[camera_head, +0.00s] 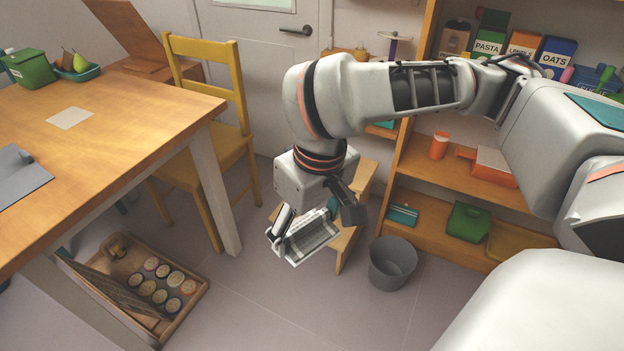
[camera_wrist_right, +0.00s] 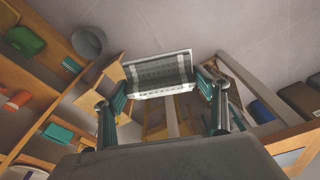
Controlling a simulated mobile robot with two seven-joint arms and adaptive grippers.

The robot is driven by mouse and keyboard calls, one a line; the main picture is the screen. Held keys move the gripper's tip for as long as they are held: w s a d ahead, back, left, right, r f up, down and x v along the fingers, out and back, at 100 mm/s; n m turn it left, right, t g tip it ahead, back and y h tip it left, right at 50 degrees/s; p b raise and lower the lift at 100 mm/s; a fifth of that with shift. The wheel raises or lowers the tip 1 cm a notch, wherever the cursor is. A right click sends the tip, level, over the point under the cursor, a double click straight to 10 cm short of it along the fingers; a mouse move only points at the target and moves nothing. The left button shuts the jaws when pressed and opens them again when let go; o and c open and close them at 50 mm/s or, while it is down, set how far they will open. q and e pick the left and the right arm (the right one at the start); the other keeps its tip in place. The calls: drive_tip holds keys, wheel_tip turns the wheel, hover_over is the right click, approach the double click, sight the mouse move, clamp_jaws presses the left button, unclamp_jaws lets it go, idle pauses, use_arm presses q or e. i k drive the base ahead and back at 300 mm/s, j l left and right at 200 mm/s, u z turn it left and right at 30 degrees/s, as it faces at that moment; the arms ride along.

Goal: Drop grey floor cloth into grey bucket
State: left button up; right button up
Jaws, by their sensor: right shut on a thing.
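The grey floor cloth (camera_head: 306,241), a checked piece with pale edges, is in my right gripper (camera_head: 312,224). The gripper is shut on it and holds it in the air above the floor. In the right wrist view the cloth (camera_wrist_right: 160,70) spans between the two fingers. The grey bucket (camera_head: 392,264) stands upright on the floor, to the right of the cloth in the head view and apart from it. The bucket also shows in the right wrist view (camera_wrist_right: 89,42), at the upper left. My left gripper is not in view.
A small wooden stool (camera_head: 352,240) stands behind and beside the gripper, left of the bucket. Wooden shelves (camera_head: 420,160) rise behind the bucket. A yellow chair (camera_head: 205,160) and a table (camera_head: 120,125) are at left. A wooden crate (camera_head: 190,303) with several jars lies on the floor.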

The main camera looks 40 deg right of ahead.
sight(389, 266)
drive_tip(key=z, duration=1.75)
drive_tip(key=i+j, duration=0.85)
drive_tip(key=j, duration=0.2)
drive_tip(key=i+j, duration=0.4)
drive_tip(key=j+z, duration=0.05)
drive_tip(key=j, duration=0.05)
